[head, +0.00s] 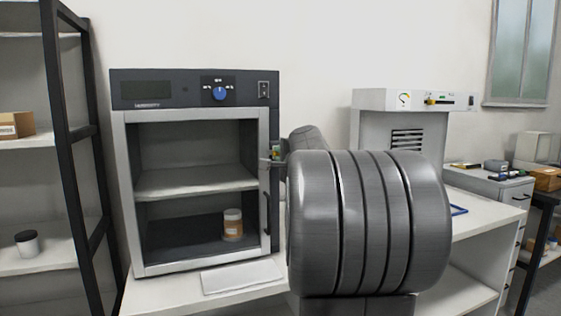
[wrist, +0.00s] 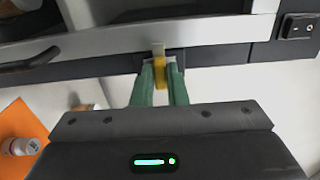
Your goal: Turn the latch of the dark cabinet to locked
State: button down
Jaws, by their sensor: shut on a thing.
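The dark cabinet (head: 195,90) stands on a white table in the head view, with a light-framed front and two levels inside. Its front frame looks flush with the body. The latch, a small yellow lever (wrist: 159,72), is at the cabinet's edge in the wrist view. My gripper (wrist: 160,80) is shut on the lever, with a green finger on each side. In the head view my gripper (head: 277,154) is at the cabinet's right edge, above the dark handle (head: 268,212), and mostly hidden by my arm. I cannot tell whether the latch is locked.
An orange-labelled jar (head: 232,224) stands on the cabinet's lower level. A white board (head: 242,277) lies in front of the cabinet. A dark shelf rack (head: 75,130) is at the left, and a pale instrument (head: 370,99) stands right of the cabinet behind my arm.

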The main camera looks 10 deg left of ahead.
dwell(0.3)
jog(key=c, duration=1.4)
grip_release()
jog(key=shift+c, duration=0.2)
jog(key=b+v, duration=0.1)
jog(key=v, duration=1.2)
jog(key=shift+s+d+b, duration=0.25)
jog(key=shift+s+b, duration=0.1)
jog(key=shift+b, duration=0.05)
jog(key=p+x, duration=0.1)
jog(key=x, duration=1.3)
jog(key=shift+p, duration=0.4)
